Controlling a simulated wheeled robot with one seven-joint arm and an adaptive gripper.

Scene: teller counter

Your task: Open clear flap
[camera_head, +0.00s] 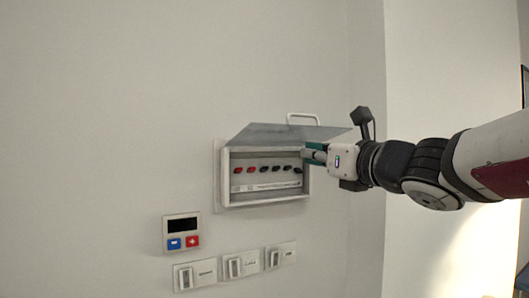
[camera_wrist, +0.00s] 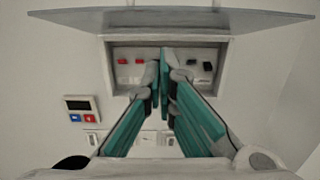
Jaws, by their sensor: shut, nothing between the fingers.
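The clear flap (camera_head: 285,133) is a grey see-through panel hinged along the top of a white wall box. It stands swung up and outward, and it spans the top of the wrist view (camera_wrist: 170,19). A pale handle (camera_head: 303,118) shows at its edge. The box (camera_head: 224,178) is open at the front, with a row of red and black switches (camera_head: 265,170) inside. My gripper (camera_head: 308,152) has teal fingers and is at the right of the box opening, under the flap. In the wrist view the fingertips (camera_wrist: 164,52) are together and empty, in front of the switches. Contact with the flap is unclear.
A small panel (camera_head: 182,233) with a dark display, a blue button and a red button is on the wall below left. Several white wall switches (camera_head: 234,266) are below the box. The wall left of the box is bare. A wall corner is to the right.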

